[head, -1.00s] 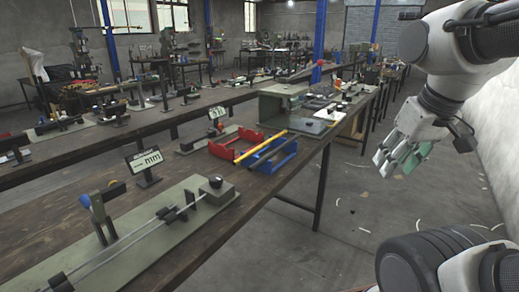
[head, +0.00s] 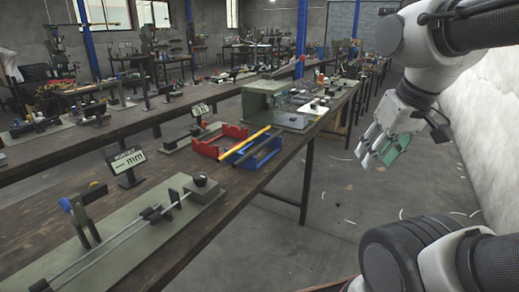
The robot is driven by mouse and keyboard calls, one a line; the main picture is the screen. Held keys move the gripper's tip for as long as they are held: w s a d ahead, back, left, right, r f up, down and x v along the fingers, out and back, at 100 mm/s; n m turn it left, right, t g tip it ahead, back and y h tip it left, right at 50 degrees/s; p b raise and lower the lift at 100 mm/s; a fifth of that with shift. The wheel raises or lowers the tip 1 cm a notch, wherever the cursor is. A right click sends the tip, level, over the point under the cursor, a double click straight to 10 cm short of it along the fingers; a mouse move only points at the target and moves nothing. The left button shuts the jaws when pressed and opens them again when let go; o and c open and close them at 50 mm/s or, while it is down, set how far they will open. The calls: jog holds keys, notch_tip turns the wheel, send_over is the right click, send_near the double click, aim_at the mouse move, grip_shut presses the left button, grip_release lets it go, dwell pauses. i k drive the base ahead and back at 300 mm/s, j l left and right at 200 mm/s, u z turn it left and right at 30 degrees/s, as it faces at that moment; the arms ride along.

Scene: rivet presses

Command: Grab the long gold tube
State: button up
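A long gold tube (head: 247,142) lies across a red holder (head: 217,143) and a blue holder (head: 262,152) on the near workbench, slanting up to the right. A darker rod (head: 254,148) lies beside it. My gripper (head: 378,156) hangs over the floor to the right of the bench, clear of the tube. Its greenish fingers point down and to the left and hold nothing that I can see. The fingers overlap in this view, so how far they are apart is unclear.
On the bench (head: 195,242) in front is a green plate (head: 110,257) with rods and clamps. A display sign (head: 127,163) stands behind it. A greenish machine (head: 263,97) is beyond the holders. The floor (head: 345,200) right of the bench is open.

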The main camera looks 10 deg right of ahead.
aim_at(219, 160)
jog(key=i+l+u, duration=0.3)
jog(key=i+l, duration=0.45)
